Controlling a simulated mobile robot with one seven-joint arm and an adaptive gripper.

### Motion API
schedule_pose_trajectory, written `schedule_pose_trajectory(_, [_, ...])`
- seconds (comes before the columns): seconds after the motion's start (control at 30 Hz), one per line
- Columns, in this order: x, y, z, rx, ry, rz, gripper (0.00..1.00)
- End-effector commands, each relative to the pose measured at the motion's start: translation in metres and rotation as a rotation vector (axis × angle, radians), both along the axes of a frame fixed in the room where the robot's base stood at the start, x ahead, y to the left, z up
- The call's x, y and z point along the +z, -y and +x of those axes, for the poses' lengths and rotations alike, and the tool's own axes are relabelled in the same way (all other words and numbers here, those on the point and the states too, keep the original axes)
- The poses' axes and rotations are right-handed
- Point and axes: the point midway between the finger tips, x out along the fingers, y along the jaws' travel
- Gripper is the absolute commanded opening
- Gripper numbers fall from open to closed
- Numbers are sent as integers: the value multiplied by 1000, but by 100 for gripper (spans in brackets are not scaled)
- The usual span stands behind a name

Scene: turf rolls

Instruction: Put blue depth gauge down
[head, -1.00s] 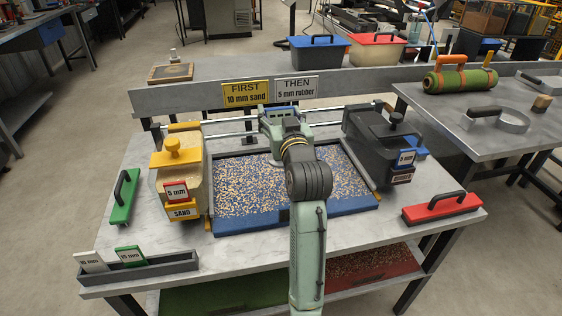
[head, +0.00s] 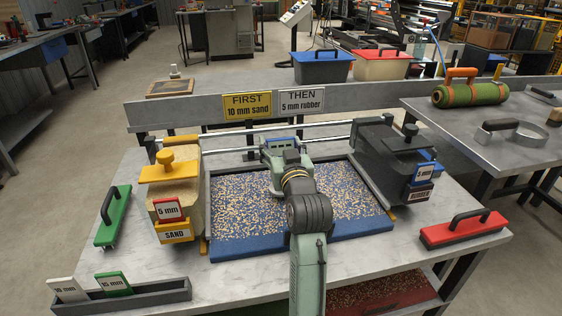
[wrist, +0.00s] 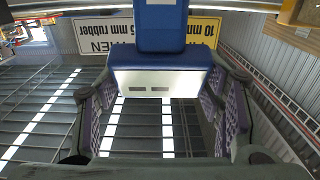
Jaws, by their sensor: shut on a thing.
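My gripper (head: 281,148) is above the rear part of the blue-framed tray (head: 262,249), which is filled with speckled granules. In the wrist view its two purple-padded fingers (wrist: 160,108) stand on either side of a blue block with a white face (wrist: 160,58), which looks like the blue depth gauge. The gripper is shut on it. In the head view only a little blue shows at the gripper, so the gauge is mostly hidden. A grey rack (head: 150,297) at the front left holds a white gauge (head: 67,290) and a green gauge (head: 114,283).
A yellow-lidded sand hopper (head: 173,195) stands left of the tray and a dark rubber hopper (head: 390,160) right of it. A green float (head: 112,217) and a red float (head: 463,229) lie at the sides. A rail with two signs (head: 247,105) runs behind. Bare tabletop surrounds the rack.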

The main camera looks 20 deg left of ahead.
Motion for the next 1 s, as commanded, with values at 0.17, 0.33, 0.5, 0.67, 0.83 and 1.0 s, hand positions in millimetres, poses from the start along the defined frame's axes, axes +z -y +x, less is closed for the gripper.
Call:
schedule_pose_trajectory(0.17, [-21, 0, 0, 0, 2, 1, 3])
schedule_pose_trajectory(0.33, [-18, 0, 0, 0, 2, 1, 3])
schedule_pose_trajectory(0.5, [-23, 0, 0, 0, 1, 1, 3])
schedule_pose_trajectory(0.67, [-23, 0, 0, 0, -2, -1, 70])
schedule_pose_trajectory(0.83, [-23, 0, 0, 0, -2, -1, 81])
schedule_pose_trajectory(1.0, [-23, 0, 0, 0, -2, -1, 81])
